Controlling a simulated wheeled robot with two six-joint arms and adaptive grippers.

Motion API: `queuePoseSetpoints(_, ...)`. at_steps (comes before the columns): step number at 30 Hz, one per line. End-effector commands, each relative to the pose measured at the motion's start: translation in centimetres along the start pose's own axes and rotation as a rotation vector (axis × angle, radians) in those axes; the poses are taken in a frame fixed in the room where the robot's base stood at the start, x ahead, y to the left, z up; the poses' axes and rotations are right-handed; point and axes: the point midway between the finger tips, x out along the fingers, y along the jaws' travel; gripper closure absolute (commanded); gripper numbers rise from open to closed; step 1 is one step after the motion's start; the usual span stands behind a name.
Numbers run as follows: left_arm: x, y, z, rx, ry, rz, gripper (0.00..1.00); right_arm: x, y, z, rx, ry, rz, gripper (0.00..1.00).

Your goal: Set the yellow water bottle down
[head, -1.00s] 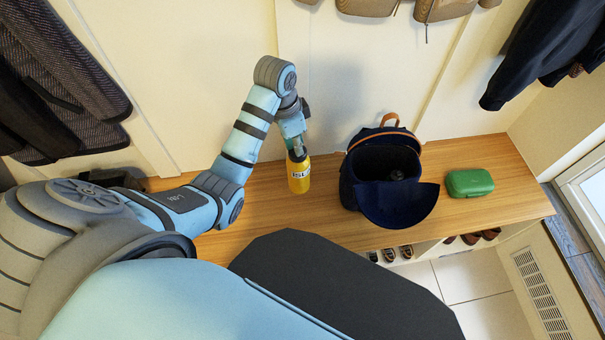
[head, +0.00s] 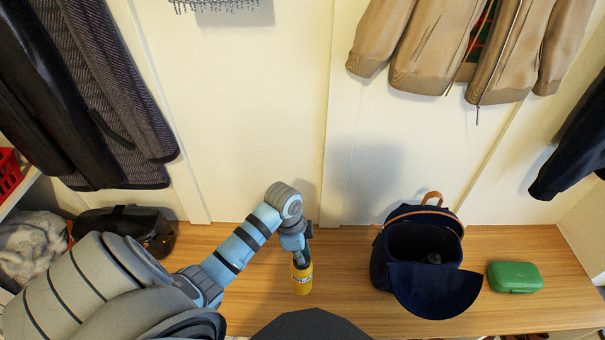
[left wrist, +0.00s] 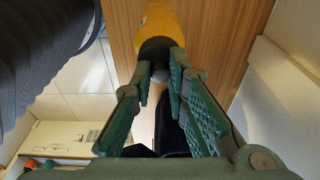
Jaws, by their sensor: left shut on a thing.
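The yellow water bottle (head: 302,280) is upright at or just above the wooden bench top (head: 345,265), left of the backpack. I cannot tell whether its base touches the wood. My left gripper (head: 300,256) is shut on the bottle's dark top from above. In the left wrist view the yellow bottle (left wrist: 160,22) shows beyond the green fingers (left wrist: 160,78), which close around its dark neck and grey cap. My right gripper is not in view.
An open navy backpack (head: 385,262) stands on the bench, with a green case (head: 515,277) to its right. A black bag (head: 125,228) lies at the left end. Coats (head: 440,45) hang above. Bench wood between bottle and backpack is clear.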

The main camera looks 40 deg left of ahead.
Motion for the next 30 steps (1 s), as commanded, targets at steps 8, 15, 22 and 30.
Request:
queuePoseSetpoints(8, 4.5, 0.0, 0.6, 0.001, 0.0, 0.0, 1.0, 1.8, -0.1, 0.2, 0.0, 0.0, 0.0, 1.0)
queuePoseSetpoints(15, 6.7, 0.0, 1.0, 0.002, 0.001, -0.003, 1.0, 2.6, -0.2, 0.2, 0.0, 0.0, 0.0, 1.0)
queuePoseSetpoints(22, 6.8, 0.0, 1.0, 0.001, 0.0, -0.002, 1.0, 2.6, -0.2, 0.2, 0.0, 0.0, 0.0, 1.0)
queuePoseSetpoints(30, 6.8, 0.0, 1.0, 0.001, 0.0, -0.002, 0.65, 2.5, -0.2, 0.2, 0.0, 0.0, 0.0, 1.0)
